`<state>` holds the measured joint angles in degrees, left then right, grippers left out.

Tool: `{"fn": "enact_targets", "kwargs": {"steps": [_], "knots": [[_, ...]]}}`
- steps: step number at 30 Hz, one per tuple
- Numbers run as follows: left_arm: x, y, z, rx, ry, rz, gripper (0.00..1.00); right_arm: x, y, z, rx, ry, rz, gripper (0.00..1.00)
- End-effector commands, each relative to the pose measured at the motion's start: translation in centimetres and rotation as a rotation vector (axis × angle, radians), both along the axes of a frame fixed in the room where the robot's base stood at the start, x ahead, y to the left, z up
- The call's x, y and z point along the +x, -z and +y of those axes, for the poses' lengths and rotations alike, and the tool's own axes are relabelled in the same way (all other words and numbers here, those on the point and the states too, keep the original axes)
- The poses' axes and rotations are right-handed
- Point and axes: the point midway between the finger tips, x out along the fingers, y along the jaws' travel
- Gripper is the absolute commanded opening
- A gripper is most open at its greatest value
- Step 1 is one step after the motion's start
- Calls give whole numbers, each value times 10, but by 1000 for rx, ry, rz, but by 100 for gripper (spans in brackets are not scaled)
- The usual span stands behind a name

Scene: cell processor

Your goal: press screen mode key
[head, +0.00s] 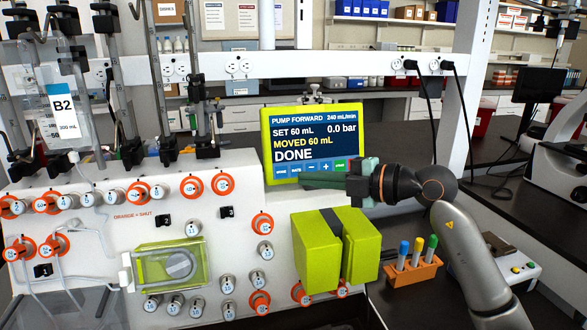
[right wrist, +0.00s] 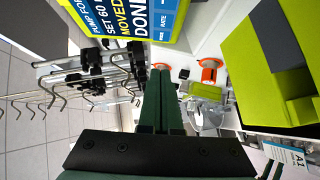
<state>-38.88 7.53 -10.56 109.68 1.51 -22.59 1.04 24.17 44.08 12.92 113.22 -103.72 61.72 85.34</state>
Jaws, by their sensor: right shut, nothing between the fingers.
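The pump screen (head: 313,128) has a yellow-green frame and reads "PUMP FORWARD", "SET 60 mL", "MOVED 60 mL", "DONE". A row of blue keys runs along its bottom, with a green one at the right. The leftmost, the mode key (head: 281,171), is uncovered. My right gripper (head: 304,182) is shut and empty, coming from the right with its dark green fingers across the screen's lower edge, just below the keys. I cannot tell whether it touches. In the right wrist view, the fingers (right wrist: 160,75) are together, and the screen (right wrist: 125,20) is partly seen above. My left gripper is not in view.
Yellow-green pump blocks (head: 362,245) stand out below the screen. An orange rack (head: 412,270) with several capped tubes is right of them. Orange-ringed valves and tubing cover the panel left. A B2 bag (head: 64,115) hangs at the far left.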

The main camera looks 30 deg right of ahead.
Motion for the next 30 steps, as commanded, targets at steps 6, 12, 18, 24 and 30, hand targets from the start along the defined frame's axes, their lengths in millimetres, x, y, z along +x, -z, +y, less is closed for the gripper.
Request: {"fn": "enact_targets", "kwargs": {"steps": [6, 12, 18, 24, 30], "knots": [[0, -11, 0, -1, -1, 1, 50, 37, 6, 13, 3, 2, 0, 0], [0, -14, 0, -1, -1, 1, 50, 56, 12, 8, 2, 1, -1, 0], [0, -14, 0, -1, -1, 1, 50, 63, 15, 6, 0, -1, -1, 0], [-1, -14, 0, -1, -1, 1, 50, 63, 15, 6, 0, -1, -1, 0], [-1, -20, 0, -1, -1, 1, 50, 66, 14, 5, 0, -1, 2, 0]]}}
